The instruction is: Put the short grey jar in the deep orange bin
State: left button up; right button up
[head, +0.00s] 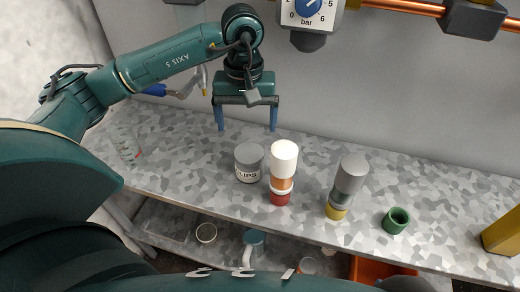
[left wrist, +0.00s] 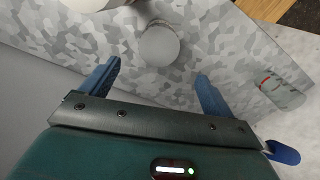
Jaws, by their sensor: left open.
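The orange bin (head: 375,269) shows partly below the bench's front edge; the rest is hidden. My right gripper is not in view.
A white-capped container with a red base (head: 279,197) stands close right of the jar. A grey-capped one with a yellow base (head: 336,210) and a green cup (head: 396,220) stand farther right. A clear beaker (head: 126,147) is at left. A pressure gauge (head: 309,10) hangs above.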

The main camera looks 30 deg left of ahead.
aim_at(247, 152)
pick_arm(q)
jog(key=f, duration=0.6)
jog(key=shift+s+f, duration=0.3)
jog(key=shift+f, duration=0.1)
jog(key=shift+d+f, duration=0.15)
jog(key=shift+f, duration=1.4)
jog(key=shift+d+f, duration=0.15)
jog(key=shift+f, duration=1.35)
jog(key=c, duration=1.2)
jog(key=shift+c, duration=0.6)
jog(key=shift+r, duration=0.15)
